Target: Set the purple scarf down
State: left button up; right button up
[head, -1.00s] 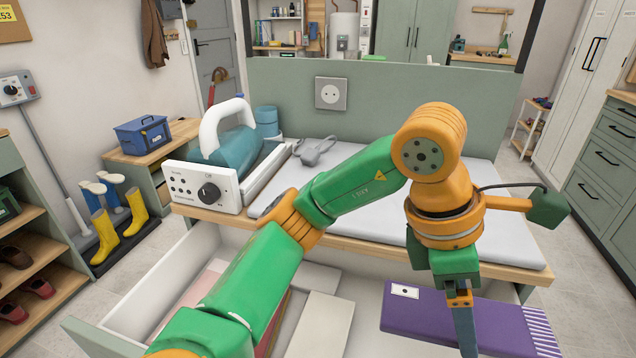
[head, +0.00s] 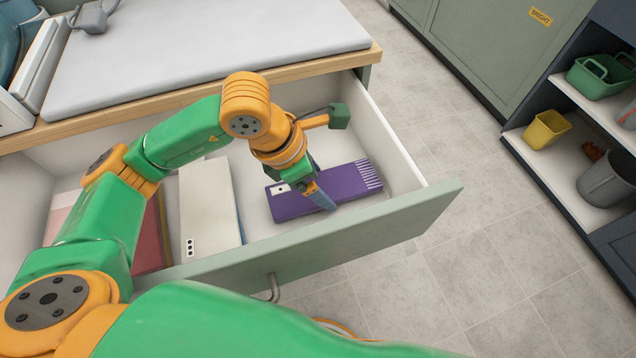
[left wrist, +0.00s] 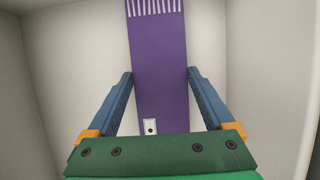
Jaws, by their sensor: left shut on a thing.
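The purple scarf (head: 348,184) is a flat folded strip with white fringe at one end and a white label with a dark dot at the other. It is inside the open drawer (head: 410,208), at its right end. My left gripper (head: 325,200) points down into the drawer and is shut on the scarf. In the left wrist view, the scarf (left wrist: 158,50) runs between the two blue fingers of the left gripper (left wrist: 158,76), its fringe pointing away. I cannot tell whether the scarf touches the drawer floor. My right gripper is out of view.
A white folded item (head: 208,205) and a red one (head: 152,240) lie in the drawer left of the scarf, with bare floor between. The drawer's front and right walls stand close to the scarf. A table with a grey padded top (head: 210,45) is above and behind.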

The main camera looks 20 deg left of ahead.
pick_arm(q)
jog(key=shift+f, duration=0.45)
jog(key=shift+f, duration=0.2)
jog(key=o, duration=1.1)
jog(key=shift+r, duration=0.45)
jog(key=p+v, duration=0.2)
jog(key=v, duration=0.9)
jog(key=shift+s+a+r, duration=0.2)
jog(key=shift+r, duration=0.05)
